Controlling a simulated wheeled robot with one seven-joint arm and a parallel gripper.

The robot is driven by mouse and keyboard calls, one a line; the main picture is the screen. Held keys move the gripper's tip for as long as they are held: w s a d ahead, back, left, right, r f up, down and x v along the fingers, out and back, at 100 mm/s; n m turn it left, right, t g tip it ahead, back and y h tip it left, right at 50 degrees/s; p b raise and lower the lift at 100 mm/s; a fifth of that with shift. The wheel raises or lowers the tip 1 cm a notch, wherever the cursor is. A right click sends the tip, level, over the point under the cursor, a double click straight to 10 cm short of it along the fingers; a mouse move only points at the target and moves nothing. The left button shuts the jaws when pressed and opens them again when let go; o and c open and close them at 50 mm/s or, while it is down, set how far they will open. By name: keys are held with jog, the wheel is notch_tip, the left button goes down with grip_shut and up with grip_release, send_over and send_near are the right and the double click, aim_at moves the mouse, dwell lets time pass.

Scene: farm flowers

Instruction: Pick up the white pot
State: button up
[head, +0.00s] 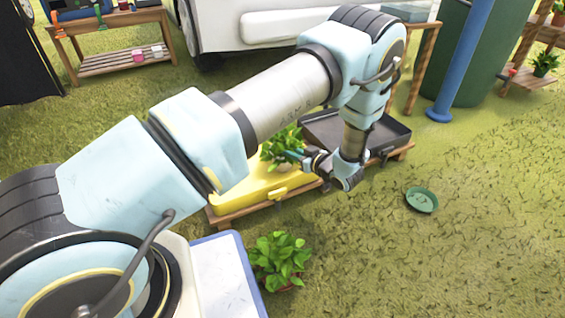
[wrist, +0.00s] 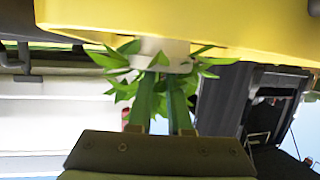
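The white pot (wrist: 160,50) shows in the wrist view, where the picture is upside down. It stands on a yellow surface (wrist: 230,25), with green leaves around its rim. My gripper (head: 294,155) is at the right side of the plant, roughly level. In the wrist view my gripper's two green fingers (wrist: 163,85) reach in among the leaves at the pot's rim. A narrow gap shows between them.
A dark open toolbox (head: 345,130) lies right of the yellow case, close behind my wrist. Another potted plant (head: 280,258) stands on the grass in front. A green dish (head: 421,200) lies on the right. Open grass surrounds it.

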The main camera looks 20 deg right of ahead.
jog(key=b+x, duration=0.2)
jog(key=x, duration=0.3)
grip_shut()
dwell(1.4)
